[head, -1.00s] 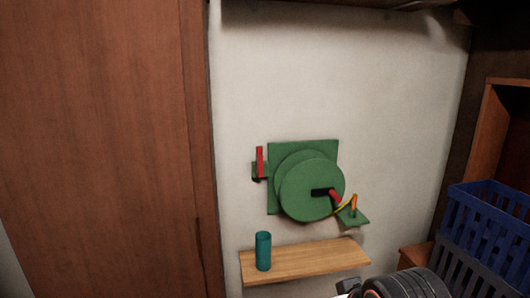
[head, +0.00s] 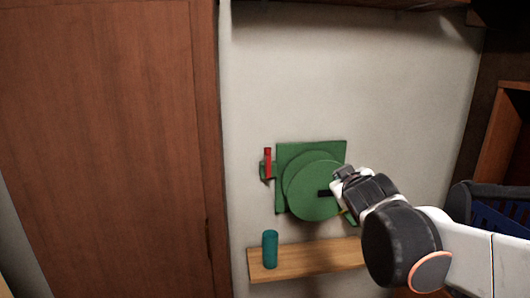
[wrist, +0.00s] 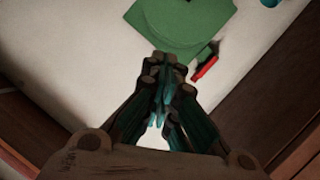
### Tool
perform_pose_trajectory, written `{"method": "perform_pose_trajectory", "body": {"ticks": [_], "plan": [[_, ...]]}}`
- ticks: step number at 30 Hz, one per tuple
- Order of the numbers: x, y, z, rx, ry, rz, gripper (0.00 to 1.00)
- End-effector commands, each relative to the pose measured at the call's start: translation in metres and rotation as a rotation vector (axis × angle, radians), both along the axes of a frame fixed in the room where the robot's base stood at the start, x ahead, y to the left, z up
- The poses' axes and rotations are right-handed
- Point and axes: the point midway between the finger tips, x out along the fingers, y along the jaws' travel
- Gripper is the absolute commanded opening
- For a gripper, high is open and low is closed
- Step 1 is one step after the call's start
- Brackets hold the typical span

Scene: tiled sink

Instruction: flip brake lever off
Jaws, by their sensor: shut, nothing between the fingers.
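The red brake lever (head: 267,162) stands upright on a small green bracket at the left side of the green wall-mounted drum (head: 312,190). A red lever (wrist: 205,68), apparently the same one, shows in the wrist view beside the green drum and backplate (wrist: 185,28), to the right of my fingertips. My gripper (head: 340,176) is in front of the drum's right side in the head view, well right of the lever. In the wrist view my gripper (wrist: 162,68) is shut and empty, apart from the lever. The crank's red handle is hidden behind my gripper in the head view.
A wooden shelf (head: 300,261) below the drum carries a teal cup (head: 270,248). A brown wooden panel (head: 100,140) stands at the left. A blue crate (head: 500,225) is at the right, partly behind my arm. The wall above the drum is clear.

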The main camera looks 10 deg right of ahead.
Motion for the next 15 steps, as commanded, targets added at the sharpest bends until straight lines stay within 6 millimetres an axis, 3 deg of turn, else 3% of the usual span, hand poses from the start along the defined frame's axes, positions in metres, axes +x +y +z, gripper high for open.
{"method": "perform_pose_trajectory", "body": {"ticks": [1, 6, 15], "plan": [[0.018, -0.004, 0.014, -0.041, -0.034, 0.013, 0.00], [0.068, -0.011, 0.049, -0.186, -0.147, 0.078, 0.00], [0.144, -0.010, 0.084, -0.440, -0.309, 0.233, 0.00]]}}
